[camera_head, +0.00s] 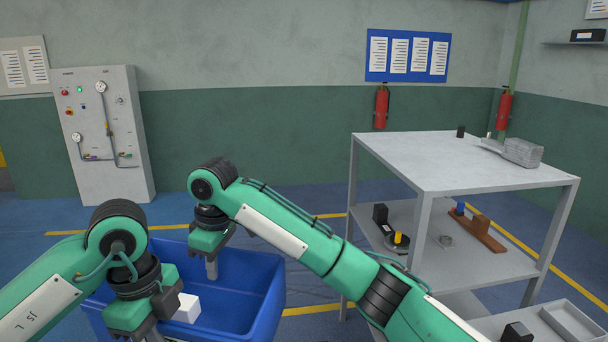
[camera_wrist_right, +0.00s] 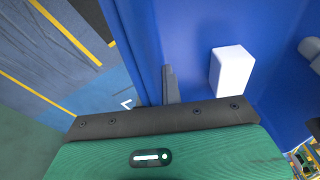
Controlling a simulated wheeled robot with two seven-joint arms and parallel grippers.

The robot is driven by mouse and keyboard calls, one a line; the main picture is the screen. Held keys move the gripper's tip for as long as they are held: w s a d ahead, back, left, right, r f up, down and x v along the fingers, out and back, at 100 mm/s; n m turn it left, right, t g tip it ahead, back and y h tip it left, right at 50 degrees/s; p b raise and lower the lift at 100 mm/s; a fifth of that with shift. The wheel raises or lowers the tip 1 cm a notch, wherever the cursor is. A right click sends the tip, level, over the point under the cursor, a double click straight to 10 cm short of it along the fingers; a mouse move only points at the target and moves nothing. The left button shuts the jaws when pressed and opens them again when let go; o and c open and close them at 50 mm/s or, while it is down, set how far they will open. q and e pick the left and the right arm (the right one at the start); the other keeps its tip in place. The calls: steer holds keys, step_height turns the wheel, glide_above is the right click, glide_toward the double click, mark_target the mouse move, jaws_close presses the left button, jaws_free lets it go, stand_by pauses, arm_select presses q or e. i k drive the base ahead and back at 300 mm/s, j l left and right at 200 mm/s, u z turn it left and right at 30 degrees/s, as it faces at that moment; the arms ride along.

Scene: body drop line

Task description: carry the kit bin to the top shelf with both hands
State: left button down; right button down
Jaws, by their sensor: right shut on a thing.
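The kit bin is an open blue bin (camera_head: 265,305) at the lower left of the head view, with a white block (camera_head: 186,308) inside it. Whether the bin is held up or supported from below is hidden. My right gripper (camera_head: 212,268) is shut on the bin's far wall, one finger inside; the right wrist view shows that finger (camera_wrist_right: 171,85) against the blue wall and the white block (camera_wrist_right: 231,70) beyond. My left gripper (camera_head: 150,333) is at the bin's near left side, its fingertips cut off by the frame. The grey rack's top shelf (camera_head: 430,165) is at the right.
The top shelf holds a grey object (camera_head: 520,151) at its back right and a small dark cylinder (camera_head: 461,131); its front left is clear. The middle shelf (camera_head: 470,262) carries several small parts. A grey control cabinet (camera_head: 115,155) stands against the back wall. Blue floor lies between.

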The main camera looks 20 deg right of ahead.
mark_target(412, 153)
steer(key=i, duration=2.7)
steer(key=i+z, duration=0.2)
steer(key=z, duration=1.6)
